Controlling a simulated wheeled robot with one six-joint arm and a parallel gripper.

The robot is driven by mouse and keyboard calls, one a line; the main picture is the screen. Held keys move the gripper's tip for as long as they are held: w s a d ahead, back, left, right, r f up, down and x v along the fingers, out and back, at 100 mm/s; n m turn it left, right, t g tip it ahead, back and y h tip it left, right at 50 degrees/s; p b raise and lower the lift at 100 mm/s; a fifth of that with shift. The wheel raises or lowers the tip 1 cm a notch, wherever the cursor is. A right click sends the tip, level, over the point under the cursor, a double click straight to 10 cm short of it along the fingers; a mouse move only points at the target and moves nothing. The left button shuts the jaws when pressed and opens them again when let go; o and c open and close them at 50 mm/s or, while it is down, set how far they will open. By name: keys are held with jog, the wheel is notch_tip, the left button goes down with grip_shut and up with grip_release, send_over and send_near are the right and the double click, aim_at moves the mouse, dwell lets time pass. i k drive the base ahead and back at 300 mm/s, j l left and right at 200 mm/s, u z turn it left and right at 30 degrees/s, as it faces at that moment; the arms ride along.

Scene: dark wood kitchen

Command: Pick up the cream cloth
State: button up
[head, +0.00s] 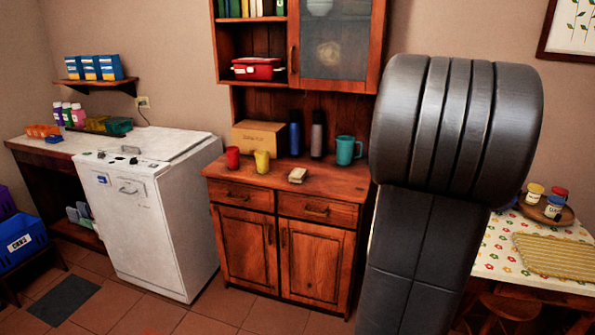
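A small folded cream cloth (298,175) lies on the wooden cabinet's countertop, near its front edge, right of a yellow cup. My gripper is not in view. A large dark grey link of my arm fills the right-middle of the picture and hides part of the wall and floor behind it.
On the wooden cabinet (325,182) stand a red cup (232,158), a yellow cup (262,162), a cardboard box (258,137), two bottles and a teal mug (346,150). A white appliance (150,225) stands left. A table (500,262) with a striped cloth (556,256) is right.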

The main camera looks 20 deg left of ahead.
aim_at(299, 174)
jog(key=i+j, duration=0.4)
jog(key=j, duration=0.15)
jog(key=i+j, duration=0.4)
jog(key=j, duration=0.15)
jog(key=i+j, duration=0.4)
jog(key=j, duration=0.15)
jog(key=i+j, duration=0.85)
jog(key=j, duration=0.25)
jog(key=l+z, duration=0.05)
